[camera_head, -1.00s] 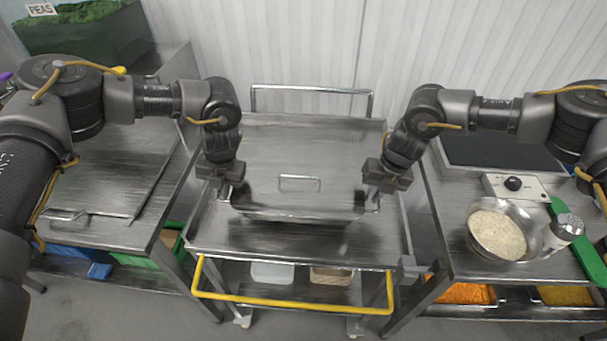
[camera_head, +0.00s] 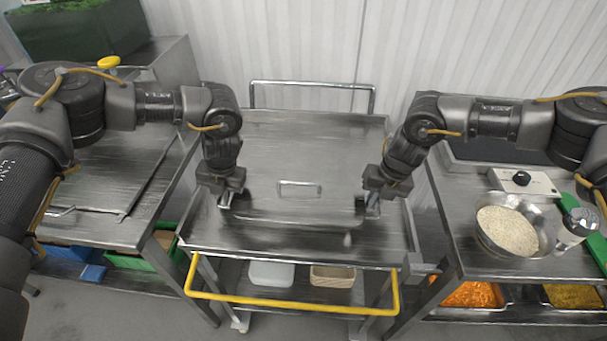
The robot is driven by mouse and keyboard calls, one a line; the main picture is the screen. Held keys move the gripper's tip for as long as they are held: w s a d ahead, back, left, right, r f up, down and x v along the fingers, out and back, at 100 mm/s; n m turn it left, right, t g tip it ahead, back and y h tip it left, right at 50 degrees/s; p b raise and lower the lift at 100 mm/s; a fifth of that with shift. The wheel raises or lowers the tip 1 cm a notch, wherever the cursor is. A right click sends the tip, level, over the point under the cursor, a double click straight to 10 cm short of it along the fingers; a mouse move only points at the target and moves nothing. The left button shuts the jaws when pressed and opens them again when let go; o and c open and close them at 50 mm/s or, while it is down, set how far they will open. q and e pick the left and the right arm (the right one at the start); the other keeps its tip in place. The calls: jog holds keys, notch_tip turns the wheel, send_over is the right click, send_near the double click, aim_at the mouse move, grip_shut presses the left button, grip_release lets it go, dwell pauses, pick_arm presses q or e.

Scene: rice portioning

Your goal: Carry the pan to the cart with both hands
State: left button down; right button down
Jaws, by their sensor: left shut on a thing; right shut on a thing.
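The steel pan (camera_head: 290,215), with a flat top and a loop handle (camera_head: 300,189), is level at the middle of the steel cart's top (camera_head: 210,240). It blends with the cart's grey surface, and I cannot tell whether its base touches it. My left gripper (camera_head: 227,200) is shut on the pan's left end. My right gripper (camera_head: 371,204) is shut on its right end. Both point down, and their jaws partly hide the pan's ends.
The cart has a yellow front bar (camera_head: 290,302) and a rear rail (camera_head: 312,83). A steel table (camera_head: 110,225) stands left. The right table (camera_head: 470,265) holds a bowl of rice (camera_head: 508,232), a shaker (camera_head: 575,228) and a scale (camera_head: 520,182). Tubs sit on the cart's lower shelf.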

pick_arm(q)
jog(key=c, duration=1.7)
grip_release()
jog(key=shift+a, duration=0.2)
pick_arm(e)
jog(key=c, duration=1.7)
grip_release()
jog(key=shift+d+f, duration=0.15)
jog(key=shift+d, duration=0.05)
pick_arm(q)
jog(key=shift+o, duration=0.7)
jog(key=shift+s+d, duration=0.1)
pick_arm(e)
jog(key=shift+o, duration=0.7)
jog(key=shift+a, duration=0.1)
pick_arm(q)
jog(key=shift+d+r, duration=0.15)
jog(key=shift+r, duration=0.15)
notch_tip(320, 180, up, 11)
jog(key=d, duration=0.2)
pick_arm(e)
notch_tip(320, 180, up, 12)
jog(key=d, duration=0.2)
jog(key=shift+d, duration=0.15)
jog(key=shift+s, duration=0.1)
